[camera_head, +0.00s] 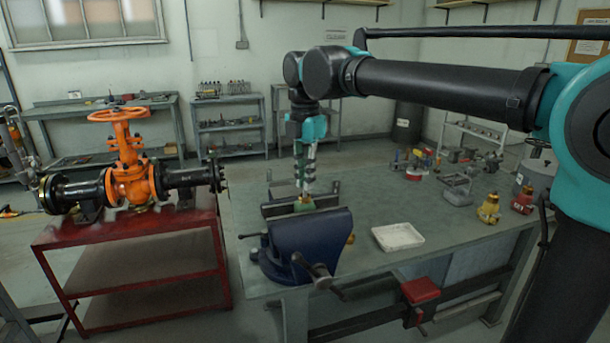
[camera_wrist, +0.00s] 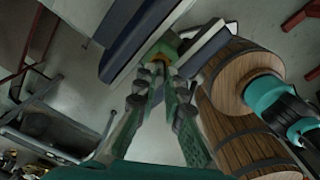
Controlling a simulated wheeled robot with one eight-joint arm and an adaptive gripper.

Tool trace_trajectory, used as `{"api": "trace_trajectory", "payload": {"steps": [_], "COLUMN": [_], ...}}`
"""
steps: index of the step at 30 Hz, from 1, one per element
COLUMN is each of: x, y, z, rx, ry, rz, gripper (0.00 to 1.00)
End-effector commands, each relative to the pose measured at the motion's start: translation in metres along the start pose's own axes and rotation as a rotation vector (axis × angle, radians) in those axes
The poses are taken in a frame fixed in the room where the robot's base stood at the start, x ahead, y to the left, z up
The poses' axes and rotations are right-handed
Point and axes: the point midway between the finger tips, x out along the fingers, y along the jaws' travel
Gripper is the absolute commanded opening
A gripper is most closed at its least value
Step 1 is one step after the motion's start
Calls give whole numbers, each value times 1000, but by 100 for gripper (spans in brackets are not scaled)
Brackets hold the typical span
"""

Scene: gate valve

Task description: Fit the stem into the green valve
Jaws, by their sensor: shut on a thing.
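The green valve (camera_head: 304,204) is clamped in the jaws of the blue vise (camera_head: 305,245) at the front left of the workbench. It also shows in the wrist view (camera_wrist: 168,44) beyond my fingertips. My gripper (camera_head: 305,188) points down directly above the valve. In the wrist view my gripper (camera_wrist: 161,80) has its fingers closed together at the tips on a small brass-coloured piece, seemingly the stem (camera_wrist: 160,62). The fingers hide most of the stem. I cannot tell whether it is inside the valve's opening or just above it.
A white tray (camera_head: 398,237) lies right of the vise. A yellow valve (camera_head: 488,209) and a red valve (camera_head: 522,201) stand farther right. An orange gate valve (camera_head: 130,170) sits on a red cart (camera_head: 130,235) at left. Wooden barrels (camera_wrist: 238,75) show in the wrist view.

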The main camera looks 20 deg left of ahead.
Motion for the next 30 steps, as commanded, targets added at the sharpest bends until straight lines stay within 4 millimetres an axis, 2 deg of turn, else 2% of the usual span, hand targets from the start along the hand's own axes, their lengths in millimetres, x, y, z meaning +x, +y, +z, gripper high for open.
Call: {"api": "trace_trajectory", "payload": {"steps": [5, 6, 11, 23, 26, 30], "x": [4, 4, 4, -2, -15, -43], "y": [0, 0, 0, 0, 0, 0], "z": [0, 0, 0, 0, 0, 0], "rx": [0, 0, 0, 0, 0, 0], "ry": [0, 0, 0, 0, 0, 0], "rz": [0, 0, 0, 0, 0, 0], "gripper": [0, 13, 33, 34, 34, 34]}}
